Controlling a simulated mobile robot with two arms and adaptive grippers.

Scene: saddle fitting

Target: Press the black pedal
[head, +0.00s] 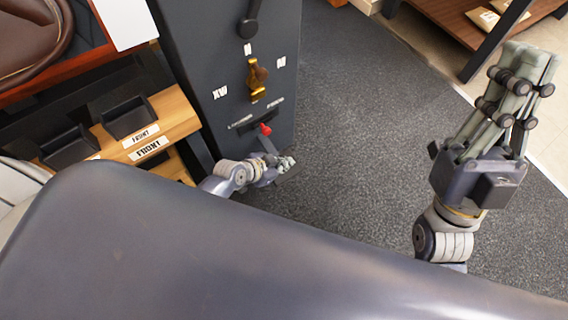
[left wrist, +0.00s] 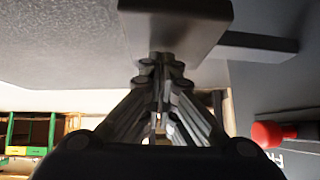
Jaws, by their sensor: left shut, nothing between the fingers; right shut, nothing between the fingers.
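The black pedal (left wrist: 178,22) is a dark flat plate on a bar that comes out of the dark cabinet; it fills the top middle of the left wrist view. My left gripper (left wrist: 163,62) is shut and empty, its fingertips right at the pedal's edge; I cannot tell whether they touch. In the head view my left gripper (head: 283,164) is low in front of the cabinet, and it and the arm partly hide the pedal. My right gripper (head: 527,62) is shut and empty, raised at the right, far from the pedal.
The dark cabinet (head: 235,60) carries a red knob (head: 265,129), a brass lever (head: 257,78) and a black handle (head: 248,25). A wooden shelf with black holders (head: 128,115) and FRONT labels stands to its left. Grey carpet (head: 360,110) is clear to the right. A wooden table (head: 460,25) stands behind.

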